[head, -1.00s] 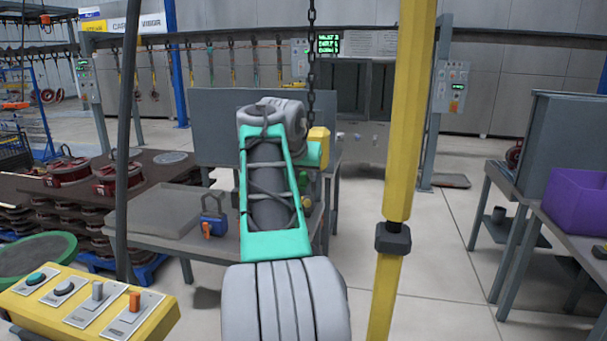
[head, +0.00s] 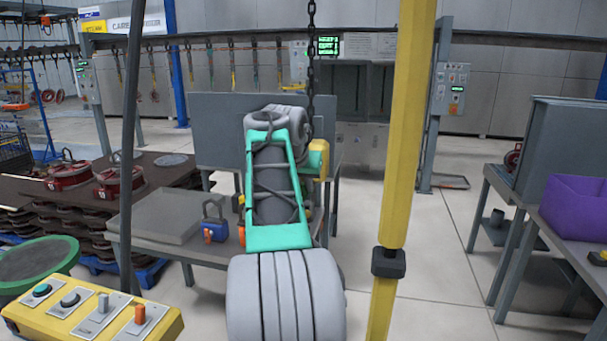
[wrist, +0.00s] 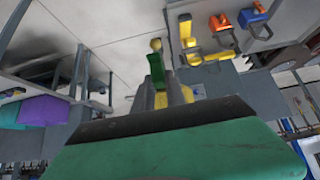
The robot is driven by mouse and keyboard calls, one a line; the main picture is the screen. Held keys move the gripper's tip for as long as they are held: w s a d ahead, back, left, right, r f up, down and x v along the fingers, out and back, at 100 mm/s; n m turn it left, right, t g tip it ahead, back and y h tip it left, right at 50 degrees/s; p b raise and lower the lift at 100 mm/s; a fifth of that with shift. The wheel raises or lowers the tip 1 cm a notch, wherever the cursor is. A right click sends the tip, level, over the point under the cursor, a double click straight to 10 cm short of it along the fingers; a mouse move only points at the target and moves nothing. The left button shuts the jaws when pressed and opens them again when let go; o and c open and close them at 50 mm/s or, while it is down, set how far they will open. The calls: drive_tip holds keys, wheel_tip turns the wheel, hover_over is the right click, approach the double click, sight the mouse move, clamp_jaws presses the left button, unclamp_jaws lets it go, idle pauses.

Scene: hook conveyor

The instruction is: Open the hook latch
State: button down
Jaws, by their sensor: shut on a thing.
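A dark chain (head: 311,60) hangs from above, down to a yellow block (head: 321,146) just right of my arm. The hook below it is mostly hidden behind my arm in the head view. In the wrist view a green lever-like piece (wrist: 155,72) with a yellow ball end (wrist: 155,45) stands out, apparently the latch. My gripper (wrist: 170,97) is at its base and appears shut on it. The fingertips are partly hidden by my own green housing, and the contact is not clear. I cannot tell how far the latch is swung.
A grey table (head: 165,245) holds a blue padlock-like item (head: 214,229). A yellow control box (head: 100,312) is front left, a yellow post (head: 400,150) close on the right. A purple bin (head: 575,205) sits on the right table. Floor is clear between post and right table.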

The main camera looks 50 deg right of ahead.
drive_tip(key=r+y+p, duration=0.1)
drive_tip(key=p, duration=0.3)
drive_tip(key=d+r+y+p, duration=0.1)
drive_tip(key=p, duration=0.2)
drive_tip(key=shift+w+g+p, duration=0.2)
drive_tip(key=shift+g+p, duration=0.15)
drive_tip(key=shift+g, duration=0.05)
drive_tip(key=y+p, duration=0.1)
drive_tip(key=p, duration=0.2)
drive_tip(key=shift+w+d+f, duration=0.1)
drive_tip(key=shift+d+f, duration=0.05)
drive_tip(key=shift+f, duration=0.05)
drive_tip(key=shift+f+g, duration=0.2)
drive_tip(key=shift+g, duration=0.1)
drive_tip(key=c, duration=1.4)
unclamp_jaws()
drive_tip(key=shift+o, duration=0.2)
drive_tip(key=v, duration=0.7)
drive_tip(key=shift+r+p, duration=0.35)
drive_tip(key=shift+p, duration=0.1)
